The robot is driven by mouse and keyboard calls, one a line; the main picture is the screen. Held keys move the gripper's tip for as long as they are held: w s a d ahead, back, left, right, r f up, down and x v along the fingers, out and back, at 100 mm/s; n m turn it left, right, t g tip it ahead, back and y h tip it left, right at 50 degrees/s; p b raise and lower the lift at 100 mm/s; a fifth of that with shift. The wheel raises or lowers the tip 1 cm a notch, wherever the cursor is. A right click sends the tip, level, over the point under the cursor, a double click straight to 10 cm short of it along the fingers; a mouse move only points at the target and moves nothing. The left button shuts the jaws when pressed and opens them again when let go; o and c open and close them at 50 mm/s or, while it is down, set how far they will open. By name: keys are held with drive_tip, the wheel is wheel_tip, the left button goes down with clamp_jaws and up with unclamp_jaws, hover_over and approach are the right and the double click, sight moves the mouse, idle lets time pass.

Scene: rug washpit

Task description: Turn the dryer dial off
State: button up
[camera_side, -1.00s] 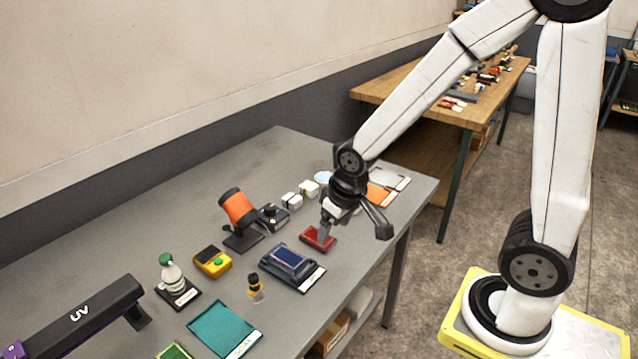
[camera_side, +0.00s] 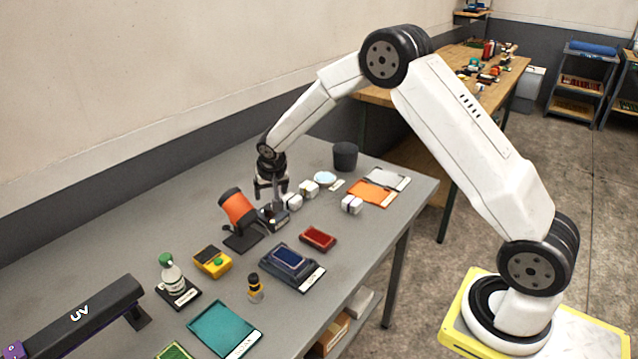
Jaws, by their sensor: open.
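The orange dryer (camera_side: 237,207) sits tilted on a black stand on the grey bench. Beside it on the right is a small black dial box (camera_side: 278,218) with a pale label on its front. My gripper (camera_side: 270,200) points down directly over this box, with its jaws open and nothing visible between them. The fingers cover most of the dial, so its setting cannot be read. I cannot tell whether the fingertips touch it.
White cubes (camera_side: 309,188) lie close to the right of my gripper. A red tray (camera_side: 318,238), a dark blue-topped device (camera_side: 290,262) and a yellow meter (camera_side: 212,262) lie nearer the front. A black cup (camera_side: 345,155) stands at the back.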

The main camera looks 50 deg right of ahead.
sight(270, 207)
drive_tip(key=shift+w+d+f, duration=0.1)
drive_tip(key=shift+w+f, duration=0.05)
drive_tip(key=shift+w, duration=0.1)
drive_tip(key=shift+f, duration=0.15)
drive_tip(key=shift+x, duration=3.75)
clamp_jaws()
